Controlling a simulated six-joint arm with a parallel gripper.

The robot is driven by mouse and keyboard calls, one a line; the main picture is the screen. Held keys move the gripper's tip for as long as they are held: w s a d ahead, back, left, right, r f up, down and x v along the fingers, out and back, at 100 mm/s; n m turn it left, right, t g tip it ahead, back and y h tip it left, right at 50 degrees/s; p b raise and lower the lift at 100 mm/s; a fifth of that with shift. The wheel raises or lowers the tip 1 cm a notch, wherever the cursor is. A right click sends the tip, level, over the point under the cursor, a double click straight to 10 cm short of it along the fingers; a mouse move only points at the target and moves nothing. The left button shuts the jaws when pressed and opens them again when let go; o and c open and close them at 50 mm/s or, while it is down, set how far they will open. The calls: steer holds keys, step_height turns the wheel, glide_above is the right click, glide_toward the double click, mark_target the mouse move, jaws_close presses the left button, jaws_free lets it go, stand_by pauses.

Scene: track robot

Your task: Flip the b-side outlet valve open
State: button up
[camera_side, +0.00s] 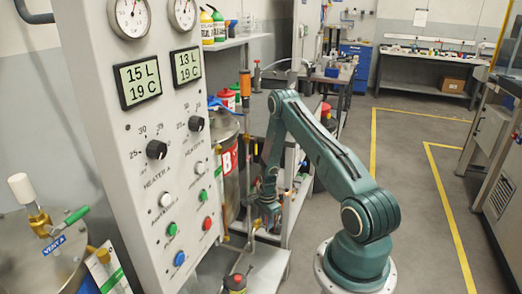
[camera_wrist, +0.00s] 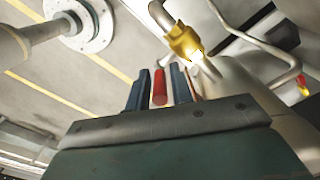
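The b-side tank is the steel vessel with a red "B" label (camera_side: 229,160), behind the control panel in the side view. My gripper (camera_side: 268,205) is low beside this tank, and its fingertips are too small to make out there. In the wrist view, the two dark blue fingers of my gripper (camera_wrist: 160,85) stand on either side of a red rod-like handle (camera_wrist: 160,92). Whether they press on it or only flank it cannot be told. A brass fitting (camera_wrist: 183,40) on a pipe is just beyond the fingers. The valve body behind the handle is mostly hidden.
A control panel (camera_side: 155,200) with gauges, displays, knobs and buttons stands to the left. In the wrist view, curved pipe (camera_wrist: 265,50) runs close by on the right. Open floor lies right of my arm.

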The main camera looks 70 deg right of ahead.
steer(key=shift+f, duration=0.2)
jaws_close()
steer(key=shift+a+h, duration=0.15)
steer(key=shift+h, duration=0.15)
steer(key=shift+a+f+h, duration=0.2)
steer(key=shift+a+h, duration=0.2)
steer(key=shift+h, duration=0.95)
steer(key=shift+a+f+h, duration=0.15)
steer(key=shift+a+h, duration=0.3)
steer(key=shift+h, duration=0.95)
steer(key=shift+a+f+h, duration=0.2)
steer(key=shift+a+h, duration=0.2)
steer(key=shift+h, duration=0.95)
